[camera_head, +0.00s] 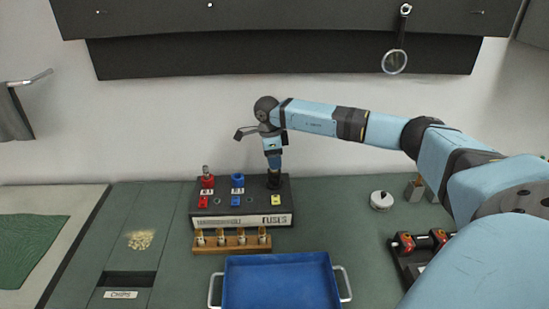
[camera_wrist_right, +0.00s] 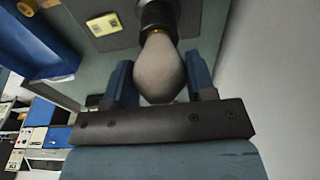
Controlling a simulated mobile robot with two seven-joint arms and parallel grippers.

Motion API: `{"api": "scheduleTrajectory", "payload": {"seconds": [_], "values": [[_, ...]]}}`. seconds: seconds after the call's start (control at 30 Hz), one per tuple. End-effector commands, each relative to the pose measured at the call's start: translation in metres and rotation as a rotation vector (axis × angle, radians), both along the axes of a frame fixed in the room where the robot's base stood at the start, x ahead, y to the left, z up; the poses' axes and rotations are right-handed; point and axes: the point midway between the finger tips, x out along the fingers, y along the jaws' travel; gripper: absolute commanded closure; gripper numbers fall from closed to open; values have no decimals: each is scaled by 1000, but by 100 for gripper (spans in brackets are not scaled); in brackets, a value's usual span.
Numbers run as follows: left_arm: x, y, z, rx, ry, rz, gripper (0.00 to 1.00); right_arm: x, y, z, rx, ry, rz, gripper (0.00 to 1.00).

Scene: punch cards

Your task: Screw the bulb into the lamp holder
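The pale, frosted bulb (camera_wrist_right: 160,70) shows in the right wrist view, its narrow neck at the mouth of the black lamp holder (camera_wrist_right: 155,14). How deep the thread sits is hidden. In the head view, my right gripper (camera_head: 274,162) points down directly over the black lamp holder (camera_head: 274,182) at the right end of the dark fuse box (camera_head: 256,205). The bulb is hidden there by the gripper. My left gripper is out of view.
Red (camera_head: 207,182) and blue (camera_head: 237,181) holders stand left on the fuse box. In front are a wooden rack (camera_head: 233,248) with several brass pieces and a blue tray (camera_head: 280,280). A white round item (camera_head: 381,200) lies right. The bench's left part is mostly clear.

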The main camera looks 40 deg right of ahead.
Motion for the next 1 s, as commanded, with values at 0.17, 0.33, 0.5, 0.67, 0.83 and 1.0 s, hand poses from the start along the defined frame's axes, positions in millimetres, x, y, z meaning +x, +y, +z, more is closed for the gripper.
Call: {"api": "scheduleTrajectory", "payload": {"seconds": [0.17, 0.33, 0.5, 0.67, 0.83, 1.0], "values": [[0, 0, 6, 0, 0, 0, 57, 0, 1, 1, 1, 1, -113, 70], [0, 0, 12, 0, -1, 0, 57, 0, 0, 1, 1, 1, -311, 70], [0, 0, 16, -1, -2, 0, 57, 0, 0, 1, 0, 0, -419, 70], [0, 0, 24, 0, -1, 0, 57, -1, 1, 1, 1, 2, -619, 70], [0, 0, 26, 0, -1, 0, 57, 0, 1, 0, 1, 1, -726, 70], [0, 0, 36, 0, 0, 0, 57, -1, 1, 1, 0, 2, -924, 70]]}}
